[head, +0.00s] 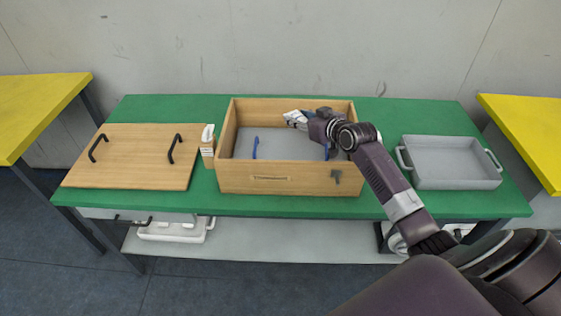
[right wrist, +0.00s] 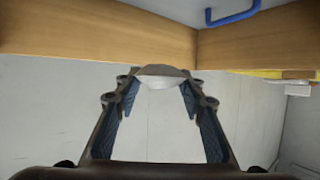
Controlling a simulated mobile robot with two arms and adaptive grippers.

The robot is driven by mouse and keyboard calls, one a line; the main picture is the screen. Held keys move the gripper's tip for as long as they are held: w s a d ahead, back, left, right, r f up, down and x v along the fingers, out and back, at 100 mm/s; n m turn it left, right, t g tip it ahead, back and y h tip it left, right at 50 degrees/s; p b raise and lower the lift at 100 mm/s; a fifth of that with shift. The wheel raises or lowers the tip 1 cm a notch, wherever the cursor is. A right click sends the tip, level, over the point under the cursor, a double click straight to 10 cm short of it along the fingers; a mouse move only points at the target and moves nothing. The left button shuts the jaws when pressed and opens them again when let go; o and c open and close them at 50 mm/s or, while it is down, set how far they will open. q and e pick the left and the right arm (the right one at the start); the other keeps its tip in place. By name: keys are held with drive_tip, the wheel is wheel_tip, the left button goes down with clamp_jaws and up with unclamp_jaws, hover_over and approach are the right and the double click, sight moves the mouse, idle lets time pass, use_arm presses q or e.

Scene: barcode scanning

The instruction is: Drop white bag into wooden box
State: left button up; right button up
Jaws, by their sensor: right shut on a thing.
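The wooden box (head: 235,182) stands open on the green table, in the middle of the head view. My right gripper (head: 300,121) reaches over the box's right half and is shut on the white bag (head: 291,117), near the back wall. In the right wrist view a pale edge of the white bag (right wrist: 163,82) shows between the fingertips, with the box's wooden wall (right wrist: 100,40) beyond. Most of the bag is hidden by the gripper. My left gripper is not in view.
Inside the box is a grey surface (head: 285,146) with blue handles (head: 255,148). A wooden lid (head: 135,160) with black handles lies at left, beside a small tissue box (head: 208,150). A grey tray (head: 455,165) sits at right. Yellow tables (head: 35,105) stand on both sides.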

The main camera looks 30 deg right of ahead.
drive_tip(key=o, duration=1)
drive_tip(key=shift+o, duration=1.1)
drive_tip(key=shift+f, duration=0.1)
drive_tip(key=v, duration=1.2)
drive_tip(key=shift+s+f, duration=0.1)
